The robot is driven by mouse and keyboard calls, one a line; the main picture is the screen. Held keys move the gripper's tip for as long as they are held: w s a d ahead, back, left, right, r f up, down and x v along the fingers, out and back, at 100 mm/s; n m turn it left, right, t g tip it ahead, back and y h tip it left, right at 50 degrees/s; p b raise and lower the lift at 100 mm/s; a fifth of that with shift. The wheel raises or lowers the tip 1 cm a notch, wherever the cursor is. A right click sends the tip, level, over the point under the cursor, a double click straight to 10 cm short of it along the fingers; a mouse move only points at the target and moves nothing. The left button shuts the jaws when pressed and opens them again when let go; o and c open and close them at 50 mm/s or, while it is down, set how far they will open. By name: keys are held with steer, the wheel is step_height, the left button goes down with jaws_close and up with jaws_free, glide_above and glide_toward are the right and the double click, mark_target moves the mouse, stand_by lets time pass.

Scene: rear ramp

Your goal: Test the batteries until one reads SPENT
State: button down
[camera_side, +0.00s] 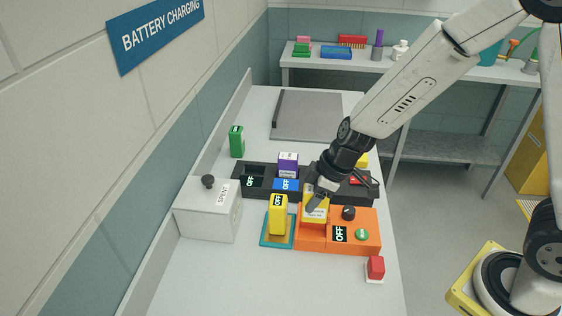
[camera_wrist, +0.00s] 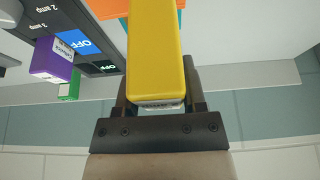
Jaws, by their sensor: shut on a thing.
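My gripper (camera_side: 318,197) is shut on a yellow battery (camera_side: 314,213) with a white label, upright at the left end of the orange tester (camera_side: 365,243). I cannot tell whether it is fully seated. The held battery (camera_wrist: 155,50) fills the middle of the wrist view. The tester has a black display reading OFF, a dark knob (camera_side: 348,213) and a green button (camera_side: 362,235). A purple battery (camera_side: 288,162) stands in the dark charger (camera_side: 260,190). A green battery (camera_side: 237,142) stands behind it.
A grey box labelled SPENT (camera_side: 205,222) with a dark knob stands at the left. A small red block on a white base (camera_side: 375,268) stands at the front right. A grey panel (camera_side: 305,115) lies at the back. The front of the table is clear.

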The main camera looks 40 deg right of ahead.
mark_target(311, 217)
steer(key=shift+f, duration=0.3)
steer(key=shift+f, duration=2.9)
steer(key=shift+f, duration=0.3)
steer(key=shift+c, duration=0.4)
jaws_free()
steer(key=shift+r, duration=0.2)
steer(key=shift+v, duration=3.7)
steer(key=shift+s+d, duration=0.1)
